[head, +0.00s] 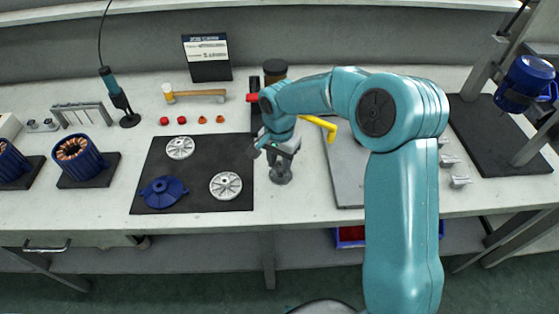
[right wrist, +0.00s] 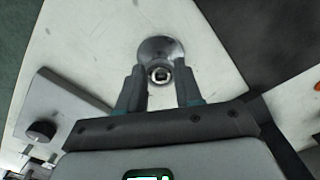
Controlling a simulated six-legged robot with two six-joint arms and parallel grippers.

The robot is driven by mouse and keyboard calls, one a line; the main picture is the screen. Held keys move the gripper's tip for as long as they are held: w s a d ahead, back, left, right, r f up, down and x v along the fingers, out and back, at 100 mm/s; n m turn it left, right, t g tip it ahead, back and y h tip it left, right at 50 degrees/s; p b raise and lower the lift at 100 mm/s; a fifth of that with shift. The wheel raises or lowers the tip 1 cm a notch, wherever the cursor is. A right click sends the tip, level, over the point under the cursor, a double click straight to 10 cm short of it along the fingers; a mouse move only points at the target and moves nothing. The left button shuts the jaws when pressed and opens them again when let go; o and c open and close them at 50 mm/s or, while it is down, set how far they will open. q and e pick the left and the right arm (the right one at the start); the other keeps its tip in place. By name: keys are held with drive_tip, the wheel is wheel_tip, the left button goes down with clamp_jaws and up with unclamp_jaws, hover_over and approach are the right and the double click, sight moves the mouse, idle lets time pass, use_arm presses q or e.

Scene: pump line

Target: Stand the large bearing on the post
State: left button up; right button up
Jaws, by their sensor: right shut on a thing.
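My right gripper (head: 280,155) is over the grey post (head: 281,175) on the bench, just right of the dark mat. In the right wrist view the gripper (right wrist: 160,82) is shut on a small metal ring, the large bearing (right wrist: 160,74), held between the fingertips. The post's round base (right wrist: 161,47) shows just beyond the bearing. The bearing appears lined up with the post, but I cannot tell whether it is around the post or above it. In the head view the fingers hide the bearing. My left gripper is not in view.
The dark mat (head: 215,203) holds a blue cover (head: 164,191) and two silver discs. A grey plate (head: 346,180) lies right of the post, partly behind my right arm.

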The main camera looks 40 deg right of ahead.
drive_tip(key=shift+f+b, duration=0.25)
drive_tip(key=shift+b, duration=0.05)
drive_tip(key=o, duration=1.2)
drive_tip(key=shift+r, duration=0.1)
drive_tip(key=shift+r+p, duration=2.15)
drive_tip(key=shift+r, duration=0.85)
drive_tip(key=shift+f, duration=0.1)
drive_tip(key=shift+s, duration=0.1)
